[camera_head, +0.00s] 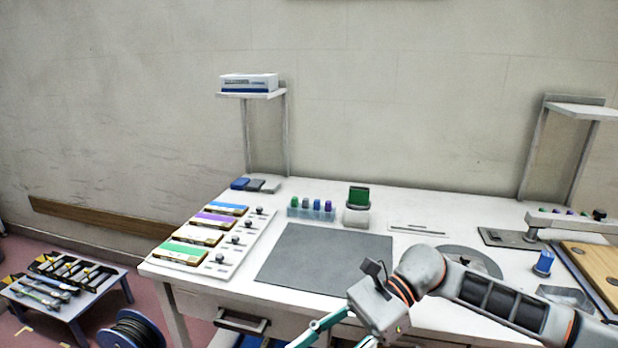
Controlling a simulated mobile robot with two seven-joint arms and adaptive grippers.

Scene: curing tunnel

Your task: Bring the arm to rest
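My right arm comes in from the right and reaches over the front of the white workbench (412,205). My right gripper (338,338) hangs at the bench's front edge, near the bottom of the picture. Its teal finger links spread apart, but the tips are cut off by the lower edge, so I cannot see whether they hold anything. My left arm and gripper are not in view.
A dark mat (325,258) lies left of my arm. Colored boxes (213,219) line the bench's left side. A green-topped container (358,202) stands behind the mat. A round grey plate (468,260) and blue item (543,262) are near my forearm. A low tool table (65,287) stands left.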

